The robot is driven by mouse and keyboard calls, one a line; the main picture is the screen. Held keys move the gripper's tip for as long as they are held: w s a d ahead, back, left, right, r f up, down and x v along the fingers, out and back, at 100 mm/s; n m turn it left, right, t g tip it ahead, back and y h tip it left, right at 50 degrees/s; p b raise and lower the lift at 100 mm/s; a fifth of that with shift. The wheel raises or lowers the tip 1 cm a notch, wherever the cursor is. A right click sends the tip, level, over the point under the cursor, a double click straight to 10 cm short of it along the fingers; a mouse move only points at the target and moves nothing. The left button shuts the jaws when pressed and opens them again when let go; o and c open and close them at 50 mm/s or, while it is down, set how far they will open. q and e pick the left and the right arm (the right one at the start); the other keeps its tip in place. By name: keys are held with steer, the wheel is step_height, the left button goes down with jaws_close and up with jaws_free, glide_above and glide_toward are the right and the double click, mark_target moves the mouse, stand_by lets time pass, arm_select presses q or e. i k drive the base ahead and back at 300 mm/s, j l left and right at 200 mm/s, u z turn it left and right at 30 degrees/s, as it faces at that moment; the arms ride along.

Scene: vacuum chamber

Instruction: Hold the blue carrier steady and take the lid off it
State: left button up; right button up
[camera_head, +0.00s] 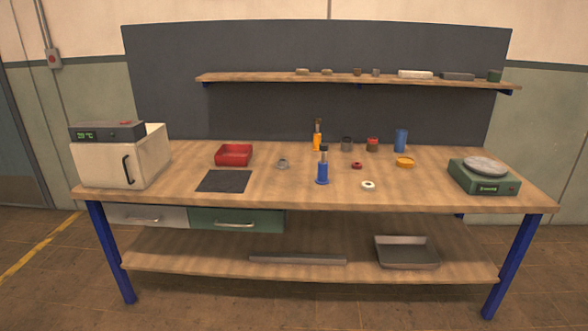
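A small blue upright piece (322,171) with a wider foot stands near the middle of the bench. A dark, narrow part rises from its top. It fits the blue carrier best, but it is too small to tell where a lid begins. A plain blue cylinder (400,140) stands farther back on the right. A similar orange piece (317,142) with a dark top stands behind the first blue one. Neither of my grippers is in view.
The wooden bench (300,195) also holds a white box (145,160), red tray (233,155), dark mat (223,181), white ring (368,185), orange disc (404,162) and green scale (485,178). A shelf (270,78) hangs behind. The front right of the bench is clear.

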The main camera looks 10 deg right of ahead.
mark_target(322, 179)
steer(key=i+l+u, duration=0.25)
steer(key=l, duration=0.2)
steer(key=l+u, duration=0.25)
steer(key=l, duration=0.2)
steer(key=l+u, duration=0.25)
steer(key=l, duration=0.3)
steer(key=i, duration=0.05)
